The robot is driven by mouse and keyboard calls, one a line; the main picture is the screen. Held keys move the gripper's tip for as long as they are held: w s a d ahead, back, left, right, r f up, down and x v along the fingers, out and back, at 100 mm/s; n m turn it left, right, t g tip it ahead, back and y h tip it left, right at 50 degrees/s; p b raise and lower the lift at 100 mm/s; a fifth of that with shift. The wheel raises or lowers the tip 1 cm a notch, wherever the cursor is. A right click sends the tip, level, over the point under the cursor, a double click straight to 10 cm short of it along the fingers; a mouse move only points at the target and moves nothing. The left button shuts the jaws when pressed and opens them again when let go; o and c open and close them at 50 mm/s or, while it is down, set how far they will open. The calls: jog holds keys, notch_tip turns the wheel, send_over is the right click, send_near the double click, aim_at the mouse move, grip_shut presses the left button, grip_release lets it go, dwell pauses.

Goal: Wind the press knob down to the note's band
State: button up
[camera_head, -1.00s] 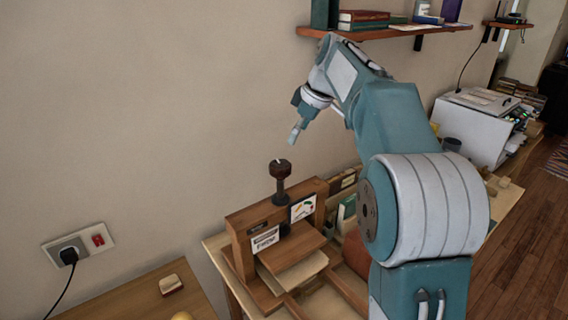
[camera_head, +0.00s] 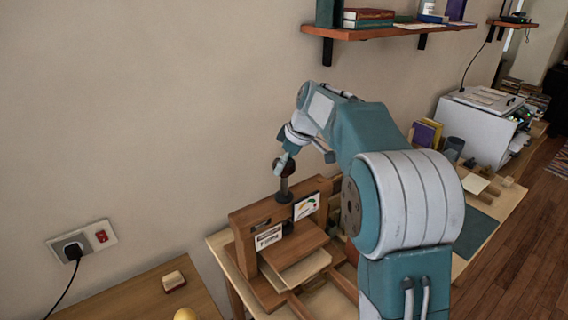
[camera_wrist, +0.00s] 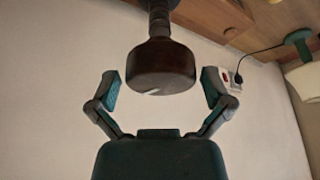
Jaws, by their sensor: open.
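The wooden press (camera_head: 240,235) stands on the bench by the wall. Its dark round knob (camera_head: 284,167) tops a vertical screw (camera_head: 284,189). A colored dial card (camera_head: 306,206) and a label with print too small to read (camera_head: 268,237) are on the press front. My gripper (camera_head: 282,163) is at the knob in the head view, partly covering it. In the wrist view my gripper (camera_wrist: 162,88) is open, with one finger on each side of the knob (camera_wrist: 161,68). Gaps show between the fingers and the knob. A pale mark shows on the knob's face.
A shelf with books (camera_head: 390,32) is on the wall above my arm. A white machine (camera_head: 475,125) and a dark cup (camera_head: 453,146) are at the right. A wall socket (camera_head: 82,242) with a plug is at the left. A small block (camera_head: 174,281) lies on the lower left table.

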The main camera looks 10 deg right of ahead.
jog(key=c, duration=0.9)
jog(key=shift+c, duration=0.2)
jog(key=m+h, duration=0.1)
jog(key=m, duration=0.1)
jog(key=m+t, duration=0.1)
jog(key=m, duration=0.2)
jog(key=shift+m+h, duration=0.3)
jog(key=shift+h, duration=0.1)
jog(key=m+h, duration=0.1)
jog(key=m, duration=0.3)
jog(key=shift+t, duration=0.4)
jog(key=shift+m+h, duration=0.6)
jog(key=shift+m, duration=0.3)
jog(key=shift+r+m, duration=0.15)
jog(key=shift+m, duration=0.15)
